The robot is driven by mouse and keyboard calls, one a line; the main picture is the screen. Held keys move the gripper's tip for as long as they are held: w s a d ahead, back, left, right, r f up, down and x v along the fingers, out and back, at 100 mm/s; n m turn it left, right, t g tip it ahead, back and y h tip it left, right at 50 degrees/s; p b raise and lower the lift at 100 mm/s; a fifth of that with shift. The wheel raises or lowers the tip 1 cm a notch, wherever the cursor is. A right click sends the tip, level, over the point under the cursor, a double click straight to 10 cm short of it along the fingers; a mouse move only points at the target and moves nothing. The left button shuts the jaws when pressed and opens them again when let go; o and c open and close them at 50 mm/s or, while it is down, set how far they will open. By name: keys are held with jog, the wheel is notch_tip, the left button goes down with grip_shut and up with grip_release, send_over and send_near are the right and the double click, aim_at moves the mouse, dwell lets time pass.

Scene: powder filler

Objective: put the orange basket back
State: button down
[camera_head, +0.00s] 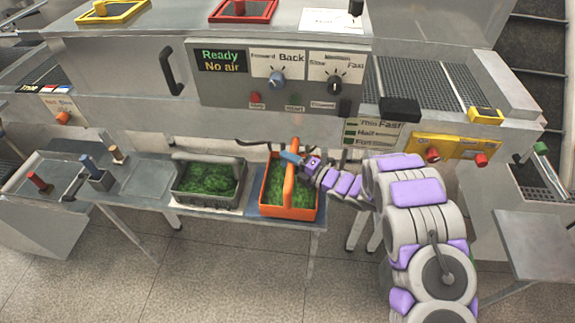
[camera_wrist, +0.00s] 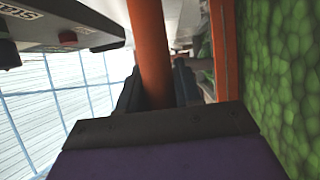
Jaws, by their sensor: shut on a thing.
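The orange basket (camera_head: 289,212) stands on the low shelf in front of the machine, on a blue patch (camera_head: 238,204). It is filled with green contents. My gripper (camera_head: 292,158) is shut on the upright handle of the orange basket, reaching in from the right. In the wrist view the orange handle (camera_wrist: 151,50) runs between my dark fingers (camera_wrist: 155,90). The basket's orange rim (camera_wrist: 222,50) and its green contents (camera_wrist: 280,70) show on the right there. Whether the basket's bottom touches the shelf is hard to tell.
A grey basket (camera_head: 208,184) with green contents stands just left on the same shelf. A control panel (camera_head: 280,80) with knobs and a "Ready / No air" display overhangs above. Levers (camera_head: 88,165) stand at the shelf's left. Tiled floor in front is clear.

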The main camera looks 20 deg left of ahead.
jog(key=shift+s+a+f, duration=0.1)
jog(key=shift+a+f, duration=1.05)
jog(key=c, duration=1.1)
grip_release()
jog(key=shift+a, duration=0.1)
jog(key=shift+o, duration=0.8)
jog(key=shift+d, duration=0.2)
jog(key=shift+o, duration=0.8)
jog(key=shift+d+r, duration=0.2)
jog(key=shift+d, duration=0.5)
jog(key=v, duration=1)
jog(key=shift+d+p, duration=0.35)
